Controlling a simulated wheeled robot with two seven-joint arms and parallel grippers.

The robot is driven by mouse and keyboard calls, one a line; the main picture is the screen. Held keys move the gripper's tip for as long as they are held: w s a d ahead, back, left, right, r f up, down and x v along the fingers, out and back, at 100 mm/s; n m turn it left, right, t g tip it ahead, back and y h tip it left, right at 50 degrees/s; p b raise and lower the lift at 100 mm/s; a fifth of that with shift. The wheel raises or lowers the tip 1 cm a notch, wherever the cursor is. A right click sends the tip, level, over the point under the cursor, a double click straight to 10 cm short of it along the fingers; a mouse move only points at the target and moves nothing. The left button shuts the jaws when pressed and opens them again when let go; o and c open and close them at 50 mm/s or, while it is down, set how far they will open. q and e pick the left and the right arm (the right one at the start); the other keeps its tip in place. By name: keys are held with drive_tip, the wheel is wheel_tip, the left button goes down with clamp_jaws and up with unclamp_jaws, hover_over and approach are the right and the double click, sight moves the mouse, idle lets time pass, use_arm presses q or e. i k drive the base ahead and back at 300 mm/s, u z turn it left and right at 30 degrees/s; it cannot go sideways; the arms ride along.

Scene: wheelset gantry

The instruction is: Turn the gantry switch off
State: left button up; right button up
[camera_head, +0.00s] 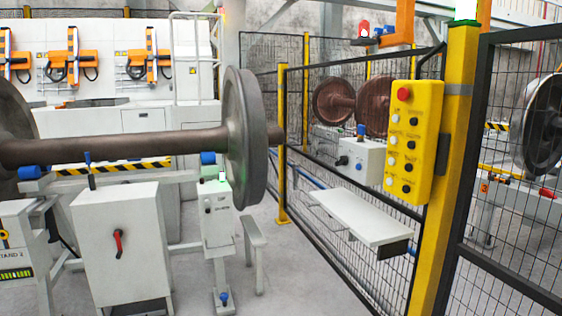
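A yellow control box (424,150) is mounted on the yellow fence post at the right. It has a red round button at the top and several black and white buttons below. A red handle (118,243) sits on the front of a white cabinet (125,275) at the lower left, roughly upright and slightly tilted. A small grey control box (217,215) with tiny knobs stands under the wheelset. No label shows which of these is the gantry switch. Neither of my grippers is in view.
A wheelset with a thick axle (120,145) and large wheel (247,135) spans the left. A mesh fence (350,215) runs along the right, with a white shelf (360,216) in front of it. Yellow post (440,235) stands at right. Grey floor (290,285) is open at centre front.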

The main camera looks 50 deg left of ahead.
sight(342, 160)
drive_tip(key=u, duration=2.35)
drive_tip(key=k, duration=1.25)
drive_tip(key=u, duration=1.15)
drive_tip(key=i, duration=1.45)
drive_tip(key=z, duration=0.25)
drive_tip(key=i, duration=2.55)
drive_tip(key=z, duration=1.3)
drive_tip(key=i, duration=1.4)
drive_tip(key=z, duration=2.1)
drive_tip(key=i, duration=1.7)
drive_tip(key=z, duration=0.4)
